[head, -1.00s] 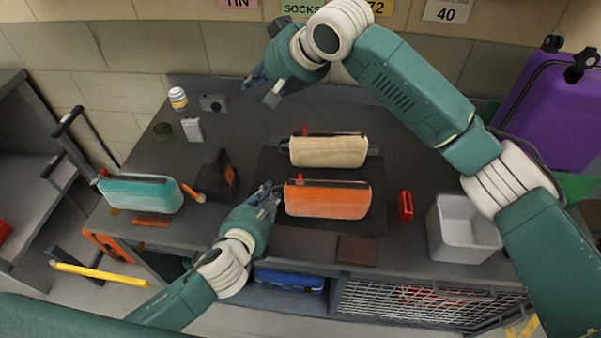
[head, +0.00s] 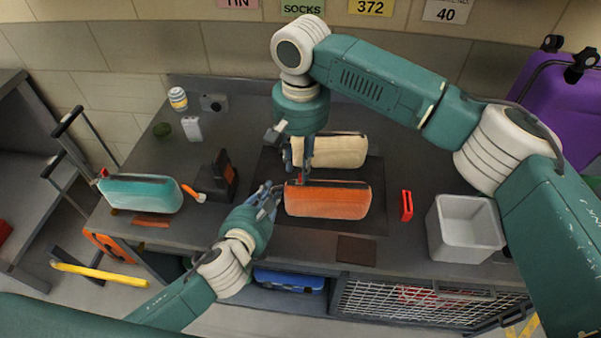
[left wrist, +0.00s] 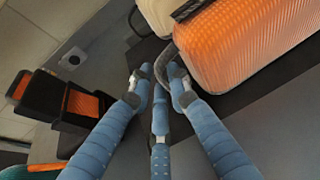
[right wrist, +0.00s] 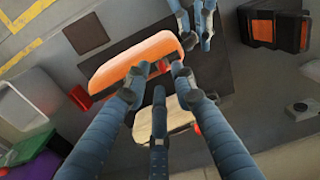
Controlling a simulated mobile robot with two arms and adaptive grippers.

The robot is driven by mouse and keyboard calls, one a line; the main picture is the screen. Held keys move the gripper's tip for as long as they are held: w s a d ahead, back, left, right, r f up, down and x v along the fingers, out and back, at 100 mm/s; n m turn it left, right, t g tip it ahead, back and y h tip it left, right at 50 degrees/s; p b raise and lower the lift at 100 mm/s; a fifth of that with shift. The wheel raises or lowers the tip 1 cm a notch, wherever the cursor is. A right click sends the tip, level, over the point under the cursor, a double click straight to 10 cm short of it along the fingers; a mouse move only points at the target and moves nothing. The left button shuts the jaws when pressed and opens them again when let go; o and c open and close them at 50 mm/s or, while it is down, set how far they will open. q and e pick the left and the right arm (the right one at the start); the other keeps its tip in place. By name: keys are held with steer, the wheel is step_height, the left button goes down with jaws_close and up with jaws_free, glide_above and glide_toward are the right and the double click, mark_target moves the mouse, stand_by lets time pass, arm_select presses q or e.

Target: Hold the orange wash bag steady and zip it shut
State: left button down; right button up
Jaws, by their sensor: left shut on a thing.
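The orange wash bag (head: 328,201) lies on a dark mat (head: 374,215), its dark zip along the top and a small red zip pull (head: 299,180) at the left end. My left gripper (head: 268,196) is shut on the dark loop (left wrist: 165,55) at the bag's left end. My right gripper (head: 298,168) is open and points down over that same end, close to the red pull. In the right wrist view, the bag (right wrist: 110,68) lies just beyond the fingertips, with red between them. I cannot tell whether they touch the pull.
A cream bag (head: 340,150) lies right behind, close to my right gripper. A teal bag (head: 145,193) and black box (head: 218,178) stand to the left. A red item (head: 406,206) and grey bin (head: 433,235) are to the right. A brown patch (head: 356,250) lies in front.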

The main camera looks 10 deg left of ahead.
mark_target(300, 177)
steer(key=shift+f, duration=2.15)
steer(key=shift+c, duration=0.5)
jaws_close()
